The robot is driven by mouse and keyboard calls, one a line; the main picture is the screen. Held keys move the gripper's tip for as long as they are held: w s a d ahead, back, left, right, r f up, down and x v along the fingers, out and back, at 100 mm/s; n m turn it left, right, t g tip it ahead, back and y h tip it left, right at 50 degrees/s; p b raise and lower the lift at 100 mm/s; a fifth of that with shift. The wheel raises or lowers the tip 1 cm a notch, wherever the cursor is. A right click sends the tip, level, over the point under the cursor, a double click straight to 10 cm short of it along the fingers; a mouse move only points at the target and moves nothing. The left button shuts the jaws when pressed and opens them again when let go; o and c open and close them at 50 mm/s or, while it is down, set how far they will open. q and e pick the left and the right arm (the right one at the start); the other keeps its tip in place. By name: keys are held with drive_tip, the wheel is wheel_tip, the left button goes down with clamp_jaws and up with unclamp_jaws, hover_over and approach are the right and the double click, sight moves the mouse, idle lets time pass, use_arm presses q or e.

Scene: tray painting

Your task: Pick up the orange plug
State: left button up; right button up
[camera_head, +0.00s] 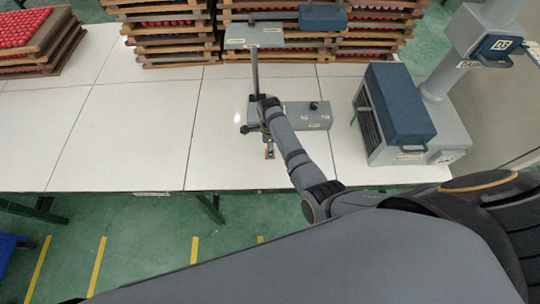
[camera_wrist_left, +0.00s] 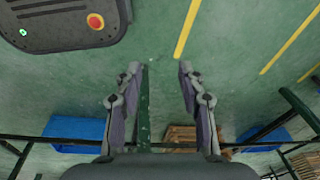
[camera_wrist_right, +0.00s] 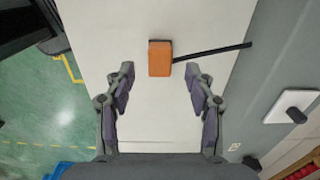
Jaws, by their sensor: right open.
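The orange plug (camera_wrist_right: 160,58) is a small block lying on the white tabletop, with a thin black cable (camera_wrist_right: 212,52) running off to the right in the right wrist view. My right gripper (camera_wrist_right: 160,78) is open and empty; the plug shows ahead, between and slightly beyond its fingertips, with no contact visible. In the head view the plug (camera_head: 269,153) is a small spot near the table's front edge, partly hidden by my right gripper. My left gripper (camera_wrist_left: 160,68) is open and empty over the green floor in the left wrist view, away from the table.
A grey box (camera_head: 306,115) with a black knob sits on the white table (camera_head: 120,135) close to my right gripper. A grey-blue machine (camera_head: 400,105) stands to the right. Stacked wooden trays (camera_head: 172,47) line the back.

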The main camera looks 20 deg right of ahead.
wheel_tip(320, 180, down, 5)
drive_tip(key=b, duration=0.4)
drive_tip(key=shift+w+r, duration=0.1)
drive_tip(key=shift+r, duration=0.2)
use_arm(q)
drive_tip(key=f, duration=0.2)
drive_tip(key=s+f, duration=0.1)
drive_tip(key=f, duration=0.2)
drive_tip(key=shift+s+f, duration=0.15)
use_arm(e)
clamp_jaws()
